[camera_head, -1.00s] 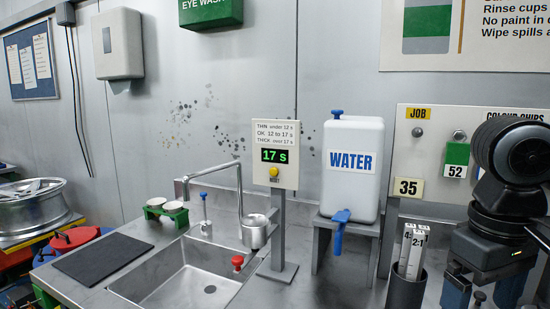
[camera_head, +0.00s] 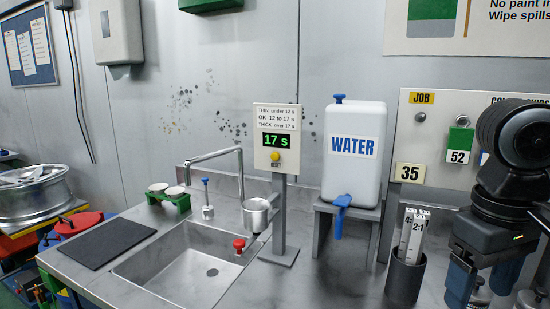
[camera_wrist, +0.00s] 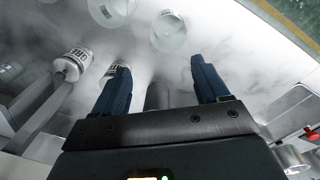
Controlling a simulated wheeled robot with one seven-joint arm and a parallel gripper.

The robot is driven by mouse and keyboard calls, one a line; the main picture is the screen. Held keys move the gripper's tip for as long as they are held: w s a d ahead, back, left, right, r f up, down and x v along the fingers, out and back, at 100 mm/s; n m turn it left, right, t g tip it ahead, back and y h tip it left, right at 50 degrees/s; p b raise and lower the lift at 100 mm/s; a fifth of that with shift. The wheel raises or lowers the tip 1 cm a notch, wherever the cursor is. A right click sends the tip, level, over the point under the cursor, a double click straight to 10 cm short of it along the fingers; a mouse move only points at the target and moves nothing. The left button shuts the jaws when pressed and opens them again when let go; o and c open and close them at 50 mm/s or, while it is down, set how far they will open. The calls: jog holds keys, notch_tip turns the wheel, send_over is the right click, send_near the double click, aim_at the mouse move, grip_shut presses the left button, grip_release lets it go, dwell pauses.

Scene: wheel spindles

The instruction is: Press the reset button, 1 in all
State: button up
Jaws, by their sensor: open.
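The reset button is a small yellow knob (camera_head: 276,156) on a white panel (camera_head: 277,120) on a grey post behind the sink. The panel's green display reads 17 s, above the button. My gripper (camera_head: 482,290) is at the lower right in the head view, well to the right of the button, pointing down. In the wrist view my gripper (camera_wrist: 163,70) has its two blue fingers wide apart with nothing held between them. The button is not visible in the wrist view.
A white water tank (camera_head: 353,150) with a blue tap stands on a grey stand between the panel and my arm. A dark cup with mixing sticks (camera_head: 406,275) stands near my gripper. A metal cup (camera_head: 257,214) hangs by the post. The sink (camera_head: 180,262) is empty.

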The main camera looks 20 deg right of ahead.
grip_shut()
dwell(0.5)
dwell(0.8)
